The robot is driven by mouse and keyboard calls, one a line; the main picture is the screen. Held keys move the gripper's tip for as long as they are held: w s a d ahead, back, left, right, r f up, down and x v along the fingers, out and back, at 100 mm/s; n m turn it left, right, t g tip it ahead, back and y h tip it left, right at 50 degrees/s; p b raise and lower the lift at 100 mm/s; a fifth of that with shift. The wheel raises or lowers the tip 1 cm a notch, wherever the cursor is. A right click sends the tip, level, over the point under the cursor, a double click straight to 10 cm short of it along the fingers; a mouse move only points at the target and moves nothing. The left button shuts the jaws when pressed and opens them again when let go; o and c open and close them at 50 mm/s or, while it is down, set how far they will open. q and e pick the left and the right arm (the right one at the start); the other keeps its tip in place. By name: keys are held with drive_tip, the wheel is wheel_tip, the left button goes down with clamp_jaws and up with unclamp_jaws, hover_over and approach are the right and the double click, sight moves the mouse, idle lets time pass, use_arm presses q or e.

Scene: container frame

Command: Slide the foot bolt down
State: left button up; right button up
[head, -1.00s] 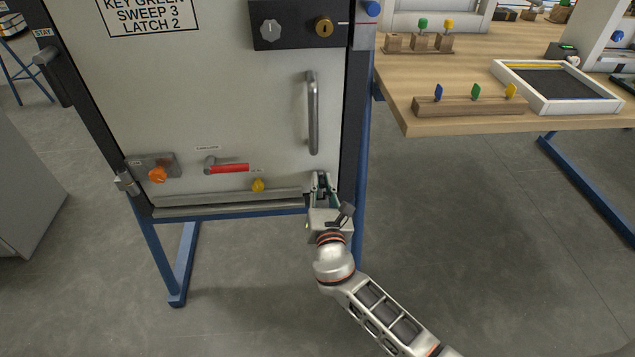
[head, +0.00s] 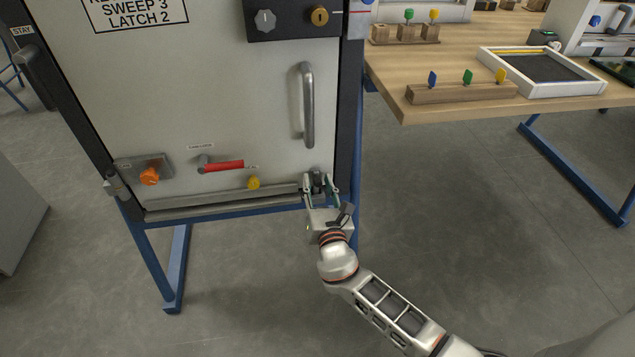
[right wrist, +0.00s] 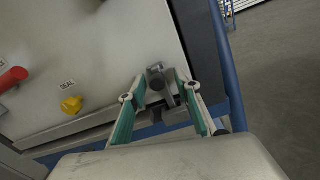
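The foot bolt (right wrist: 156,78) is a dark grey bolt with a knob, low at the right corner of the pale door (head: 230,110). In the right wrist view it stands between the two green-padded fingers of my right gripper (right wrist: 160,100). The fingers are apart, one on each side of the bolt, and a gap shows on the left; on the right I cannot tell whether they touch. In the head view my right gripper (head: 320,188) is at the door's bottom right corner and partly hides the bolt. My left gripper is not in view.
The door carries a grey handle (head: 308,105), a red lever (head: 222,166), an orange knob (head: 150,176) and a yellow knob (head: 253,183). A blue frame leg (right wrist: 229,60) stands close to the right of the gripper. A wooden table (head: 400,80) is at the right; the floor below is clear.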

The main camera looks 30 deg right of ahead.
drive_tip(key=shift+r, duration=0.3)
wheel_tip(320, 180, up, 10)
drive_tip(key=shift+f, duration=0.15)
idle(0.7)
